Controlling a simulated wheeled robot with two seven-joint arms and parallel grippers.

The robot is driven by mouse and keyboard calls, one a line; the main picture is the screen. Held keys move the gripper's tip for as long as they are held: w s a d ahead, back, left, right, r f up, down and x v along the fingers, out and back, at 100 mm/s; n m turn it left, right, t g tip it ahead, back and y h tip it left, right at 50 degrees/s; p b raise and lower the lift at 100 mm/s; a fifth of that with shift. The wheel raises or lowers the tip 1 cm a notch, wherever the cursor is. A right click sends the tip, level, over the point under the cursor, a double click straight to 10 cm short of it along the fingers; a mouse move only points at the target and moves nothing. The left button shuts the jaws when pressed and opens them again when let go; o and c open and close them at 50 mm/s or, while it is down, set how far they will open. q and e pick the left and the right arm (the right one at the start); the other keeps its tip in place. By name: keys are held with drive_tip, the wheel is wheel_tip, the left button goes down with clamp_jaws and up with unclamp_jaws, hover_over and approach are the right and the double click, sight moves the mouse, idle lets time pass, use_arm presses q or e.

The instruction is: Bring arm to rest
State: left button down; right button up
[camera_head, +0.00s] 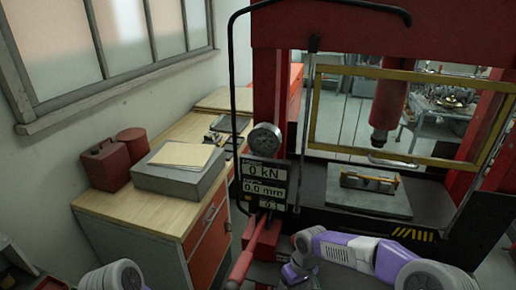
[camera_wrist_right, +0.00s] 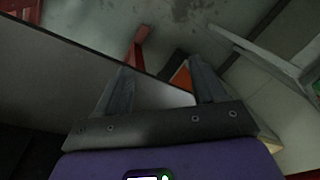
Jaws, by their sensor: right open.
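My right arm (camera_head: 345,248), purple and light grey, comes in from the lower right and bends down at the bottom centre, in front of the press. In the right wrist view my right gripper (camera_wrist_right: 160,72) is open, its two grey fingers apart with nothing held between them. The head view does not show its fingertips clearly. A red lever (camera_head: 258,245) on the press stands just left of the right arm. Only a grey rounded link of my left arm (camera_head: 112,276) shows at the lower left; the left gripper is out of view.
The red press (camera_head: 272,85) carries a dial gauge (camera_head: 264,140) and a display (camera_head: 264,178) reading 0 kN and 0.0 mm. A yellow-framed guard (camera_head: 390,155) is at its front. A wooden-topped cabinet (camera_head: 150,207) with a grey box (camera_head: 180,170) stands left.

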drive_tip(key=s+a+f+m+y+b, duration=0.2)
drive_tip(key=s+f, duration=0.4)
drive_tip(key=f, duration=0.4)
drive_tip(key=s+a+f+m+y+b, duration=0.1)
drive_tip(key=s+f+m+b, duration=0.15)
drive_tip(key=s+f, duration=0.6)
use_arm(q)
wheel_tip(320, 180, down, 7)
drive_tip(key=b, duration=0.2)
drive_tip(key=shift+s, duration=0.4)
use_arm(e)
drive_tip(key=s+d+f+m+t, duration=0.1)
drive_tip(key=s+d+f+m, duration=0.1)
drive_tip(key=s+f, duration=0.4)
wheel_tip(320, 180, down, 4)
drive_tip(key=shift+d+r+m+h, duration=0.1)
drive_tip(key=shift+d+m+h, duration=0.25)
drive_tip(key=shift+m, duration=0.5)
